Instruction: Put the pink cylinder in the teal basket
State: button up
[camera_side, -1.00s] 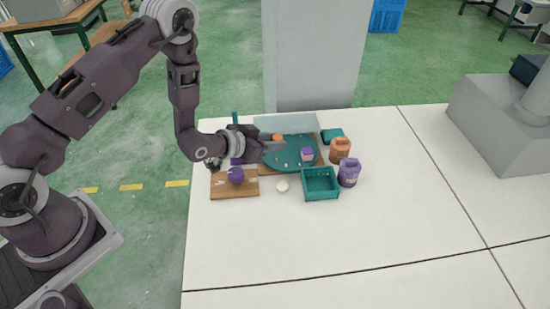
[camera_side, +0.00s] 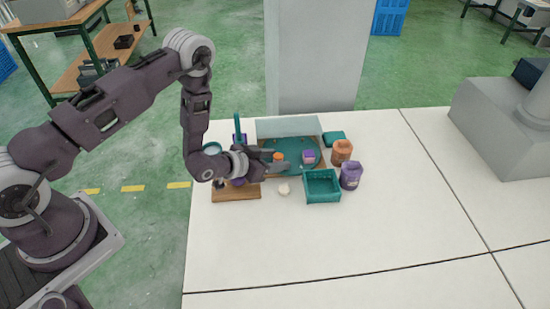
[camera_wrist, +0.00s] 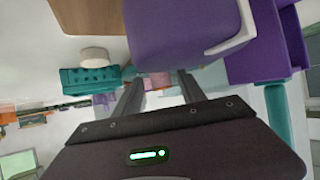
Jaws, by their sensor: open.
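A small pink-purple block-like piece (camera_side: 309,157), probably the pink cylinder, stands on the teal round surface; its exact shape is too small to tell. Something pink (camera_wrist: 156,80) shows between my fingers in the wrist view, beyond the tips. The teal basket (camera_side: 322,199) sits on the white table, in front of the round surface; it also shows at left in the wrist view (camera_wrist: 90,82). My gripper (camera_side: 282,166) is open and empty, left of the pink piece and apart from it. Its fingers (camera_wrist: 160,82) show spread in the wrist view.
An orange piece (camera_side: 278,157) is close behind my gripper. Orange (camera_side: 342,152) and purple (camera_side: 351,175) containers stand right of the basket. A white round item (camera_side: 284,189) lies left of it. A wooden board (camera_side: 228,196) is under my wrist. The table's front and right are clear.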

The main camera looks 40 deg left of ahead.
jog(key=v, duration=0.7)
jog(key=shift+a, duration=0.25)
jog(key=w+a+r+g+y, duration=0.1)
jog(key=w+a+r, duration=0.15)
jog(key=r, duration=0.85)
jog(key=s+r+n+g+y, duration=0.1)
jog(key=s+r+g+y, duration=0.1)
jog(key=s+r, duration=1.2)
notch_tip(320, 180, up, 4)
jog(key=shift+s+d+f+n+g, duration=0.2)
jog(key=shift+s+f+n+g, duration=0.15)
jog(key=shift+g, duration=0.25)
jog(key=shift+o, duration=0.4)
jog(key=s+d+r+g, duration=0.1)
jog(key=s+r+g, duration=0.1)
jog(key=s, duration=1.4)
jog(key=shift+d+r+h, duration=0.2)
jog(key=shift+d+h, duration=0.1)
jog(key=shift+d, duration=0.1)
jog(key=shift+n, duration=0.25)
jog(key=shift+w+r, duration=0.1)
